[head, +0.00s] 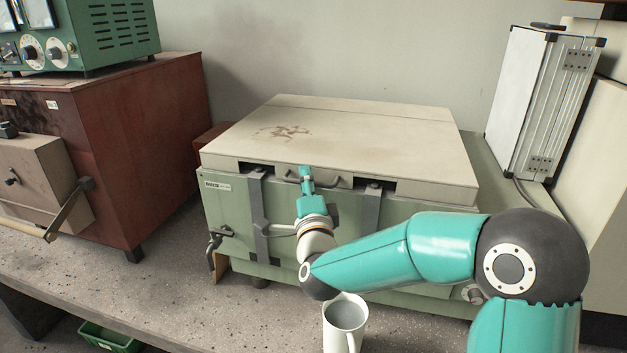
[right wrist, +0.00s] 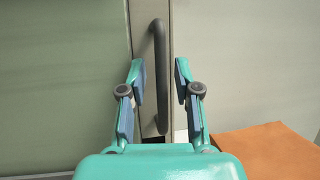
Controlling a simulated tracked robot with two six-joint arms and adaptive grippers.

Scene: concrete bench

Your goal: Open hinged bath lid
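The bath is a pale green box (head: 225,205) on the bench, with a flat cream lid (head: 390,140) lying down over its top. The lid has a brown stain. A dark bar handle (head: 325,182) is on the lid's front edge; it also shows upright in the right wrist view (right wrist: 160,75). My right gripper (head: 306,175) is at this handle. In the right wrist view the fingers (right wrist: 158,75) are apart, one on each side of the bar, with gaps visible. I cannot tell how deep the bar sits between them. My left gripper is out of view.
A white mug (head: 345,325) stands in front of the bath, below my right arm. A red-brown cabinet (head: 150,150) stands at left, a silver case (head: 545,100) at right behind the bath. A green tray (head: 108,337) is at lower left. The wall is close behind.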

